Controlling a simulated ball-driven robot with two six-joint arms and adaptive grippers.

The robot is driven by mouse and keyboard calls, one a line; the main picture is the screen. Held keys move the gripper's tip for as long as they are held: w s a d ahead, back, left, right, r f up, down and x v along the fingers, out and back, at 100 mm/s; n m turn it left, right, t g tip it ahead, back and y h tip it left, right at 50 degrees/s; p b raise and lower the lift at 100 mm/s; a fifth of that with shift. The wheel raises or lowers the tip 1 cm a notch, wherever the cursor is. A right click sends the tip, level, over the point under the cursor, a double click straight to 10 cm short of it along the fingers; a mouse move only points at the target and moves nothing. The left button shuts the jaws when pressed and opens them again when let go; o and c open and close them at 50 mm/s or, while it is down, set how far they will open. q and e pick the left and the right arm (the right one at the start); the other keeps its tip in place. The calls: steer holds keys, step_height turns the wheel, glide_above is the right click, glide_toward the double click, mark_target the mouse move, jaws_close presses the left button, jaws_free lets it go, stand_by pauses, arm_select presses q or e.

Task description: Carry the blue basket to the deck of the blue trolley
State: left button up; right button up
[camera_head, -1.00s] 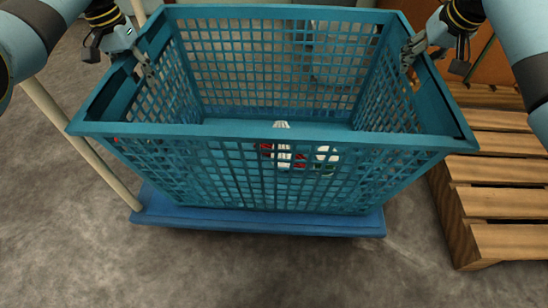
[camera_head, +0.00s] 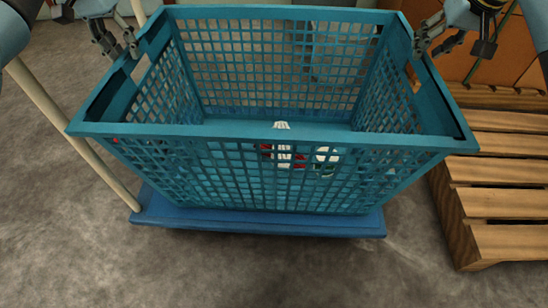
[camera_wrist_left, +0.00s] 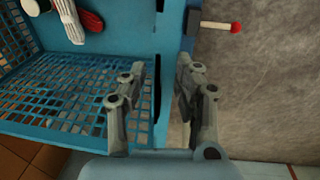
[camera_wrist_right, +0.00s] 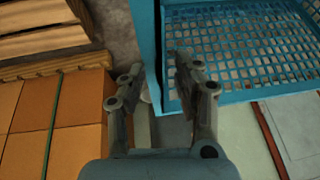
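The blue basket (camera_head: 270,131) is a teal, open-topped, grid-walled crate. It appears to rest upright on the flat blue deck of the blue trolley (camera_head: 260,224), whose front edge shows below it. White and red items (camera_head: 282,150) lie inside, partly hidden by the front wall. My left gripper (camera_head: 122,47) is open at the basket's left rim; in the left wrist view the rim (camera_wrist_left: 167,60) lies beyond and between its spread fingers. My right gripper (camera_head: 431,48) is open at the right rim; in the right wrist view the rim (camera_wrist_right: 148,45) shows between its spread fingers.
A wooden pallet (camera_head: 500,190) stands close on the right. Orange-brown boxes (camera_wrist_right: 60,115) show in the right wrist view. A pale pole (camera_head: 72,133) slants down to the trolley's left corner. The grey floor in front is clear.

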steer(key=v, duration=0.6)
steer(key=shift+s+r, duration=0.2)
steer(key=shift+r, duration=0.15)
